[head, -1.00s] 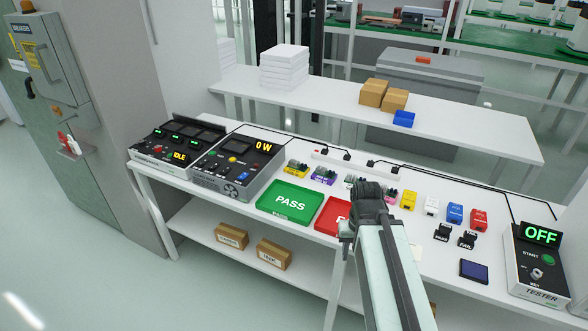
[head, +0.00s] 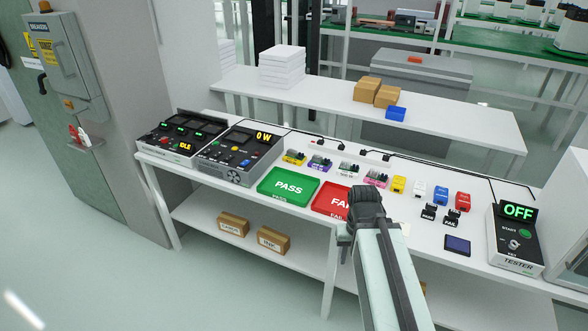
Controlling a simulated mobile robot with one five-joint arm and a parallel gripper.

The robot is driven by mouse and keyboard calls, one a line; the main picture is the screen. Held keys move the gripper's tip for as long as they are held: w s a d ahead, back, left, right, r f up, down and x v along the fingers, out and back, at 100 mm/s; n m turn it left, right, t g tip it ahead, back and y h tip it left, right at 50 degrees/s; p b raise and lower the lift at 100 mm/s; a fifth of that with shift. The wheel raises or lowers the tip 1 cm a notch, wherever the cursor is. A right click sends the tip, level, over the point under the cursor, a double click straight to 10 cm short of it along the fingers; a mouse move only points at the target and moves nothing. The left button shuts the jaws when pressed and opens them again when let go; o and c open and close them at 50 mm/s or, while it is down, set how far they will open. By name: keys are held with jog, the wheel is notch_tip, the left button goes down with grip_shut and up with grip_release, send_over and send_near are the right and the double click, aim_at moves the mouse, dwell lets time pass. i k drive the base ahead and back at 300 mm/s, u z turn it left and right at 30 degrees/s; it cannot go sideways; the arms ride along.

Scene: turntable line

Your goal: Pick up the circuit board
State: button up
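Several small boards with green and grey parts stand in a row at the back of the white table: one yellow (head: 294,158), one purple (head: 319,163), one white (head: 347,169) and one pink (head: 375,179). I cannot tell which one is the circuit board. A flat dark blue square (head: 457,244) lies near the front right; its nature is unclear. My gripper (head: 367,200) is dark and seen from behind, over the front edge of the table beside the red tray. Its fingertips are hidden, and nothing held shows.
A green PASS tray (head: 268,188) and a red FAIL tray (head: 322,204) lie in front of the boards. Power units (head: 203,164) stand at left, a tester showing OFF (head: 504,262) at right. Small coloured blocks (head: 440,194) and black stamp-like pieces (head: 428,212) lie between.

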aim_at(292, 156)
jog(key=u, duration=0.9)
jog(key=i, duration=1.05)
jog(key=u, duration=0.6)
jog(key=i, duration=1.05)
jog(key=z, duration=0.4)
